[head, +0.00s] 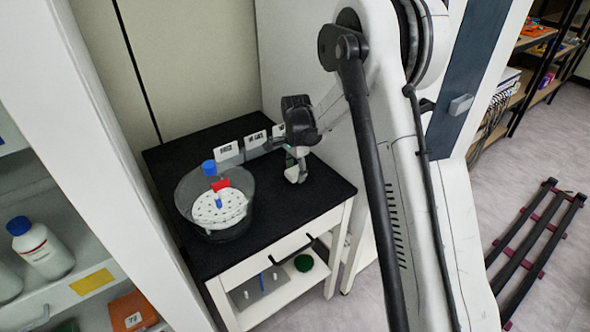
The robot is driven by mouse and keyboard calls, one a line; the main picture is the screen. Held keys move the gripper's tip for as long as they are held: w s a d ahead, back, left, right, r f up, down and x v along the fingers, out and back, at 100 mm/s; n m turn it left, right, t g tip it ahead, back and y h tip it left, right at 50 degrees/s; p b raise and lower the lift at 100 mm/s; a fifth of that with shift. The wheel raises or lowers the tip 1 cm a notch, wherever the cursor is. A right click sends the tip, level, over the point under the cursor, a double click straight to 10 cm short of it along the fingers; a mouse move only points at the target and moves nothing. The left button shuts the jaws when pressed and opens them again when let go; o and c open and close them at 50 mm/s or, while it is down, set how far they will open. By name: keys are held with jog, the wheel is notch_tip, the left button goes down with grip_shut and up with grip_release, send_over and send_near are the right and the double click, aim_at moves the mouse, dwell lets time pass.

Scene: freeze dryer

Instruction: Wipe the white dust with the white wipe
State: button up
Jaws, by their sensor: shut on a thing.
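My gripper (295,154) is over the right back part of the black-topped table (305,203), pointing down. It is shut on a small whitish thing, which looks like the white wipe (295,174); it is close to the tabletop, and I cannot tell whether it touches. I cannot make out the white dust on the black top from here. The arm and gripper cover part of the back right corner.
A clear round tub (246,187) holds a white perforated disc (219,207) with blue and red items. Small white label cards (255,140) stand along the back. A white cabinet wall rises behind the arm. The front right of the tabletop is clear.

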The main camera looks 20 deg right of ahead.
jog(key=shift+s+d, duration=0.15)
jog(key=shift+s, duration=0.2)
jog(key=shift+s+d+b, duration=0.25)
jog(key=shift+s+b, duration=0.1)
jog(key=shift+s, duration=0.45)
jog(key=shift+r+p, duration=1.6)
jog(key=shift+r, duration=2.45)
